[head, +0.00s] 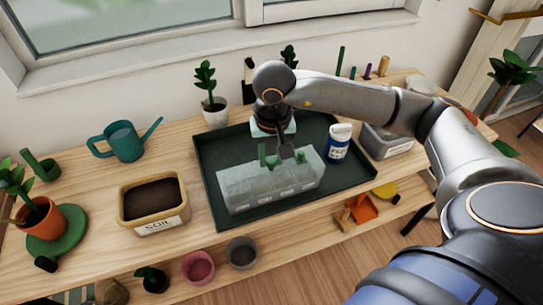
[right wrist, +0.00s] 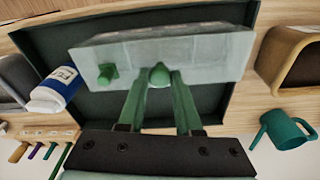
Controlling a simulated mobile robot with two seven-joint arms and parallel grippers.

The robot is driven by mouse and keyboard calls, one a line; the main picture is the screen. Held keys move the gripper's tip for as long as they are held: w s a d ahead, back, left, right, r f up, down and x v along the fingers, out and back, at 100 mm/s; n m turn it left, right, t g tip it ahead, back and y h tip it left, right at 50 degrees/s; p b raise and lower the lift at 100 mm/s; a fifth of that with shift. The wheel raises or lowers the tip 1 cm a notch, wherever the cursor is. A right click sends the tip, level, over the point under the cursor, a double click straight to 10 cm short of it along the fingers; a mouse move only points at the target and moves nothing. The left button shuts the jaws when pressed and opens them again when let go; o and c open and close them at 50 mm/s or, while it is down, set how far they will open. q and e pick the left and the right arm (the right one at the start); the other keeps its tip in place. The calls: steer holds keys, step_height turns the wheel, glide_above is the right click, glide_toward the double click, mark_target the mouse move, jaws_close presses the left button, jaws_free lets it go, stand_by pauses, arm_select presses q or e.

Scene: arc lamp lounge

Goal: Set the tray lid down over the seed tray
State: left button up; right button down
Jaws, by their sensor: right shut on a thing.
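The tray lid (head: 262,180) is a long translucent whitish cover with green knobs on top, over the dark green work tray in the head view. It also shows in the right wrist view (right wrist: 205,52). My right gripper (head: 273,156) reaches down onto it from above. In the right wrist view its green fingers (right wrist: 158,78) are closed around a knob (right wrist: 160,76) near the lid's middle; another green knob (right wrist: 107,74) is free. The seed tray is mostly or wholly hidden beneath the lid, and I cannot tell whether a gap remains between them. My left gripper is not in view.
The dark work tray (head: 213,203) lies on a wooden bench. A blue-and-white bottle (head: 338,145) stands right of the lid. A soil box (head: 155,224) and teal watering can (head: 124,142) are at left, a potted plant (head: 214,112) behind, a grey bin (head: 386,143) at right.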

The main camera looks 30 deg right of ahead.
steer(key=shift+f+b, duration=0.65)
steer(key=shift+b, duration=0.4)
stand_by(1.2)
steer(key=c, duration=0.5)
jaws_free()
steer(key=r, duration=0.4)
steer(key=s+r, duration=0.1)
steer(key=r, duration=0.7)
steer(key=shift+s+a+r, duration=0.2)
steer(key=shift+a+r, duration=0.05)
steer(key=shift+a, duration=0.05)
steer(key=shift+s+f, duration=0.1)
